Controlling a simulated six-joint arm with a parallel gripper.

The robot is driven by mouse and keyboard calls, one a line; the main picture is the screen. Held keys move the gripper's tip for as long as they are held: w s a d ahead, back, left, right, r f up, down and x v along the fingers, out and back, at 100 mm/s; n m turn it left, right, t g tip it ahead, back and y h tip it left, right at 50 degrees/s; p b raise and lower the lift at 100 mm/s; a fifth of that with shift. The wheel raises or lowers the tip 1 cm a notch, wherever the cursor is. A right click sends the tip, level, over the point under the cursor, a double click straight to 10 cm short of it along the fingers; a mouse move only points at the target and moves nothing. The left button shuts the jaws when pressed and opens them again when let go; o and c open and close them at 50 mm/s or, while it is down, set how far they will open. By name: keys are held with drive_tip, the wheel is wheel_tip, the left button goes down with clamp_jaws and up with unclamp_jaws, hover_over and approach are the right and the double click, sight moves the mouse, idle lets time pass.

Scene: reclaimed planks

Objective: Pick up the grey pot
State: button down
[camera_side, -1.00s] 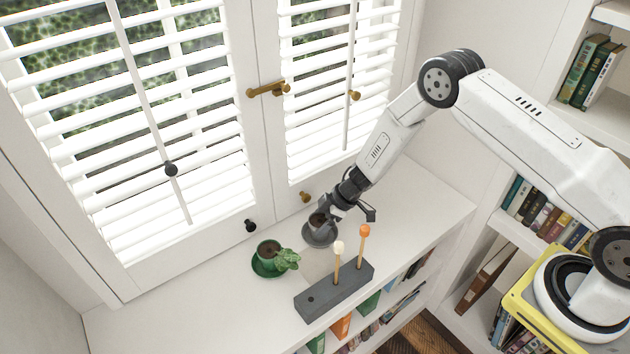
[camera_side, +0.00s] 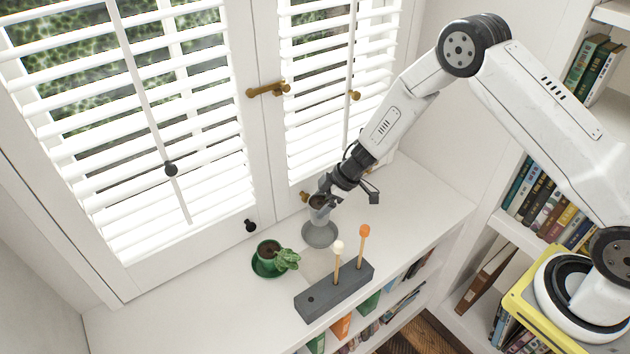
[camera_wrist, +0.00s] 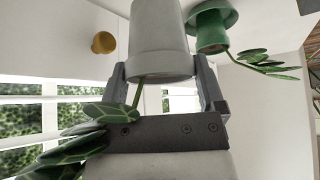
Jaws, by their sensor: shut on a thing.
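My gripper (camera_side: 320,199) is shut on the grey pot (camera_side: 319,215) near its rim. In the side view the pot is roughly upright, just above the round grey saucer (camera_side: 320,238), whose middle shows bare. In the wrist view the grey pot (camera_wrist: 160,45) appears upside down between my two fingers (camera_wrist: 166,85). Green leaves on a stem (camera_wrist: 105,112) come from its mouth in that view. The far side of the pot is hidden.
A green pot (camera_side: 268,250) with a leafy plant stands on a green saucer to the left. A dark grey block (camera_side: 335,291) holding two upright sticks, white-tipped and orange-tipped, lies in front. Shuttered windows stand close behind. The white shelf top (camera_side: 180,310) is clear at left.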

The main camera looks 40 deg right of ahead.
sight(312, 204)
drive_tip(key=shift+r, duration=1.6)
drive_tip(key=shift+r, duration=0.15)
drive_tip(key=shift+r, duration=1.35)
drive_tip(key=shift+f, duration=0.1)
drive_tip(key=shift+w+a+f+m+t, duration=0.1)
drive_tip(key=shift+f+m+t, duration=0.1)
drive_tip(key=shift+f, duration=0.25)
drive_tip(key=shift+w+a+f+m+t, duration=0.1)
drive_tip(key=shift+a+f+m, duration=0.1)
drive_tip(key=shift+f, duration=0.3)
drive_tip(key=shift+w+a+f+m+t, duration=0.1)
drive_tip(key=shift+f+m, duration=0.1)
drive_tip(key=shift+f, duration=0.25)
drive_tip(key=f+m, duration=0.1)
drive_tip(key=f, duration=0.1)
drive_tip(key=f+m+h, duration=0.1)
drive_tip(key=f, duration=0.1)
drive_tip(key=shift+s+d+f+t, duration=0.15)
drive_tip(key=shift+s+f+t, duration=0.1)
drive_tip(key=shift+t, duration=0.15)
drive_tip(key=shift+s+d+f+m+h, duration=0.1)
drive_tip(key=shift+f+m+h, duration=0.1)
drive_tip(key=shift+f, duration=0.25)
drive_tip(key=shift+d+f+m+h, duration=0.1)
drive_tip(key=shift+f+m, duration=0.1)
drive_tip(key=shift+f, duration=0.25)
